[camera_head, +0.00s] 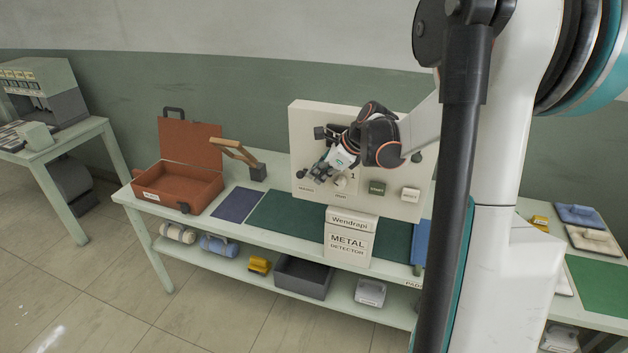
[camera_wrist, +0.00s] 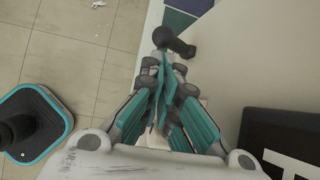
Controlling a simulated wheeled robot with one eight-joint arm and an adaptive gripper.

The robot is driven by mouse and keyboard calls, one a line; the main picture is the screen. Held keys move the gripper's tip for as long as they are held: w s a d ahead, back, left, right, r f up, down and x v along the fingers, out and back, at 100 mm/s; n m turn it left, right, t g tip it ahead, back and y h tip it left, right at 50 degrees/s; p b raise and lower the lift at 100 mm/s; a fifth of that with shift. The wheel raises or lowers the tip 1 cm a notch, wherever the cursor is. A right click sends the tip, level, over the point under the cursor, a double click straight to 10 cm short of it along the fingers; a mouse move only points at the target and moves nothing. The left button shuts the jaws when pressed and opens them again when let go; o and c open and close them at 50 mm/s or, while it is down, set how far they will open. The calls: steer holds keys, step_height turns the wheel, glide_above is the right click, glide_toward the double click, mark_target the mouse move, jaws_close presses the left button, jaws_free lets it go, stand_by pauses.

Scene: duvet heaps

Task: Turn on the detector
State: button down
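The metal detector is a cream upright panel (camera_head: 310,125) with a box labelled "METAL DETECTOR" (camera_head: 348,245) in front. Its face carries a pale knob (camera_head: 341,182), a dark green block (camera_head: 377,188) and a white block (camera_head: 410,194). A dark round-ended knob (camera_head: 300,174) is at the panel's lower left. My gripper (camera_head: 318,172) is in front of the panel's left part and hides some of it. In the wrist view my gripper's fingers (camera_wrist: 162,62) are together, with a dark knob (camera_wrist: 176,42) just beyond the tips. I cannot tell whether they touch.
The panel stands on a pale green bench (camera_head: 150,207) with green and blue mats. An open orange-brown case (camera_head: 178,185) and a wooden-handled lever (camera_head: 240,155) are to the left. The lower shelf holds a grey bin (camera_head: 303,278) and a yellow item (camera_head: 259,265). Floor in front is clear.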

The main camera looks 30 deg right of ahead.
steer(key=v, duration=0.8)
steer(key=shift+s+d, duration=0.15)
steer(key=shift+s, duration=0.2)
steer(key=shift+r, duration=0.1)
